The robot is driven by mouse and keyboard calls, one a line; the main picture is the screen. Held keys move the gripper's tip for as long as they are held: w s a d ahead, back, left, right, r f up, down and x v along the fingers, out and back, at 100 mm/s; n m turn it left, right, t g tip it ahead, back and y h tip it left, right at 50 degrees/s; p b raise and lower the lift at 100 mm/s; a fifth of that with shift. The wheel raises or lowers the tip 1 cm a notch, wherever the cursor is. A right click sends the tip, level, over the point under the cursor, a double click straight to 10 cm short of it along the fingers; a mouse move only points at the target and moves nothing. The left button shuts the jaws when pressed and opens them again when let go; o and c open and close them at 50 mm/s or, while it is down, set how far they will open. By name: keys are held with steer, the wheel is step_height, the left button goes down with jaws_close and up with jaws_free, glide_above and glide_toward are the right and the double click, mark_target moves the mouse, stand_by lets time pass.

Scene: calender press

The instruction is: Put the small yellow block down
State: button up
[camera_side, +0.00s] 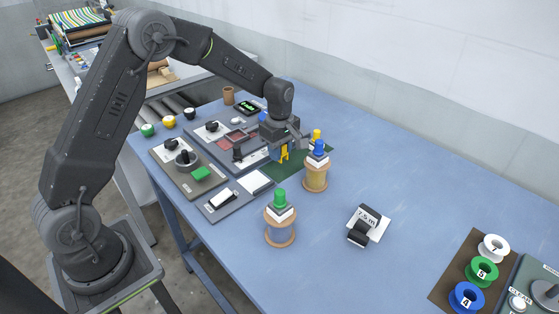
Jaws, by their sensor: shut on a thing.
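My gripper (282,147) points down over the dark green mat (308,163) on the blue table. It is shut on a small yellow block (284,157), which shows at the fingertips. Whether the block touches the mat or hangs just above it I cannot tell. The fingers hide part of it.
A green-knobbed spool (281,213) stands nearer. Control panels (200,187) lie left. The table's middle right is fairly clear around a black-and-white counter (367,225).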

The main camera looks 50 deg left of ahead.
mark_target(280, 169)
steer(key=shift+f, duration=1.8)
steer(key=shift+f, duration=0.1)
steer(key=o, duration=0.9)
